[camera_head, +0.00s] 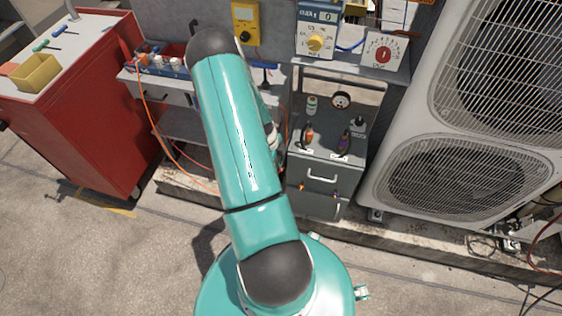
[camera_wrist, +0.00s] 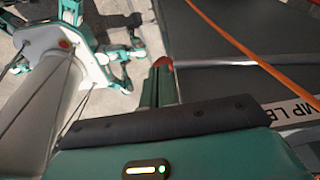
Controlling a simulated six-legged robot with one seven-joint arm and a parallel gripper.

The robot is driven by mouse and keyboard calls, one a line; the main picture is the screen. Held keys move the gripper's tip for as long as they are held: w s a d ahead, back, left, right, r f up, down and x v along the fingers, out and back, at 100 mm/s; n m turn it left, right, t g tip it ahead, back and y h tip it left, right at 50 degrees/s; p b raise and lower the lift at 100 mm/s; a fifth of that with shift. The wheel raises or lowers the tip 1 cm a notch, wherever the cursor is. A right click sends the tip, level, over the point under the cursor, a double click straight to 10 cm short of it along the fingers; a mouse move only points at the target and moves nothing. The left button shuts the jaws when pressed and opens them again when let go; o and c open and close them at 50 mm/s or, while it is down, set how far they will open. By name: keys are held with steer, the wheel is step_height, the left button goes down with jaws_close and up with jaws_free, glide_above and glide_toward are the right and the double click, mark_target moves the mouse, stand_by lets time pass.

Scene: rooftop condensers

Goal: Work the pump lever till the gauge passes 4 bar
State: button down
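A small round gauge (camera_head: 341,99) with a pale face sits in the open front of the grey cabinet, right of my arm. Its needle is too small to read. In the wrist view, a label (camera_wrist: 290,111) reading "MP LE", partly cut off, lies on a dark grey surface at the right. No pump lever can be made out for certain. My gripper (camera_wrist: 160,80) shows at the middle of the wrist view as narrow teal parts beside a red-orange tip. Whether it holds anything is unclear. In the head view my arm hides most of the gripper.
An orange hose (camera_wrist: 240,45) crosses the wrist view near my gripper. A red tool cabinet (camera_head: 95,110) stands at the left. A large condenser unit (camera_head: 430,150) stands at the right. The grey cabinet (camera_head: 318,175) holds small bottles. Open concrete (camera_head: 100,260) lies in front.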

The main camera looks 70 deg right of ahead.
steer(key=w, duration=0.2)
steer(key=w+r, duration=0.1)
steer(key=shift+a, duration=0.25)
steer(key=v, duration=1.3)
steer(key=shift+r, duration=0.4)
steer(key=shift+w, duration=0.15)
